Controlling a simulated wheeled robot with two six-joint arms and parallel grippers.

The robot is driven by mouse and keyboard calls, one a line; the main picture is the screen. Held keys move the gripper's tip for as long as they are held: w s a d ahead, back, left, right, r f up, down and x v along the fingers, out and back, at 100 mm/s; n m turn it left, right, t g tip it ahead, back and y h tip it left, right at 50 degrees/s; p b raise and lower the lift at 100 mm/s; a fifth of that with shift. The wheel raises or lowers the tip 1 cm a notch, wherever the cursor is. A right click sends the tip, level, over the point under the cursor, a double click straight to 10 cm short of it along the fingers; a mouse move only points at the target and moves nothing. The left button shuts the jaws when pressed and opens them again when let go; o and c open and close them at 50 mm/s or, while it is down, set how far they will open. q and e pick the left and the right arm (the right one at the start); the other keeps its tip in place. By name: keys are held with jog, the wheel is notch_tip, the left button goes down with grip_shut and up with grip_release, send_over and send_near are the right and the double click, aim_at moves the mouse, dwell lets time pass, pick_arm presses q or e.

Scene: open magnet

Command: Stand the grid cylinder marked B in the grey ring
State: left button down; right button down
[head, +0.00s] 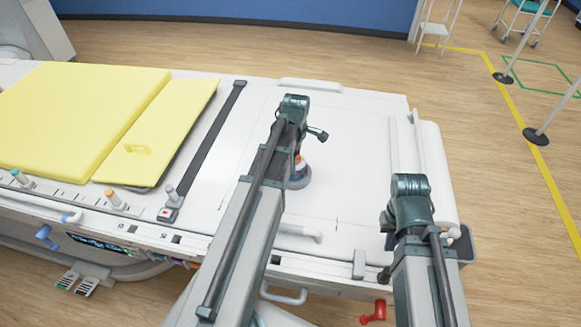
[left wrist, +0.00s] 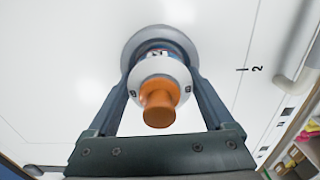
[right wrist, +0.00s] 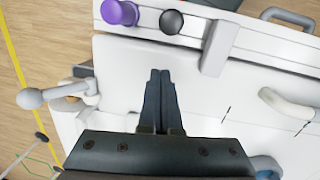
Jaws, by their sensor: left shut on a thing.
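The cylinder (left wrist: 158,72) has an orange knob, a white collar and a dark patterned body; its letter is not readable. My left gripper (left wrist: 160,85) is shut on it, one finger on each side. The grey ring (left wrist: 133,47) lies on the white table top around or just below the cylinder's foot; I cannot tell if it is fully seated. In the head view the cylinder (head: 299,164) looks upright over the grey ring (head: 303,181), partly hidden by my left arm. My right gripper (right wrist: 160,75) is shut and empty above the table's right part.
Yellow pads (head: 80,115) cover the table's left part, beside a dark strap (head: 212,140). Small knobbed posts (head: 112,198) line the front edge. Purple (right wrist: 120,12) and black (right wrist: 171,21) knobs are near my right gripper. The white top behind my left arm is clear.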

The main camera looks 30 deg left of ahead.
pick_arm(q)
jog(key=shift+a+f, duration=0.15)
jog(key=shift+f, duration=0.2)
pick_arm(e)
jog(key=shift+a+f, duration=0.3)
pick_arm(q)
jog(key=shift+r, duration=0.1)
pick_arm(e)
jog(key=shift+d, duration=0.2)
pick_arm(q)
jog(key=shift+f, duration=0.35)
pick_arm(e)
jog(key=shift+a+f, duration=0.1)
jog(key=shift+f, duration=0.15)
pick_arm(q)
grip_release()
jog(key=shift+r, duration=0.15)
pick_arm(e)
jog(key=shift+r, duration=0.15)
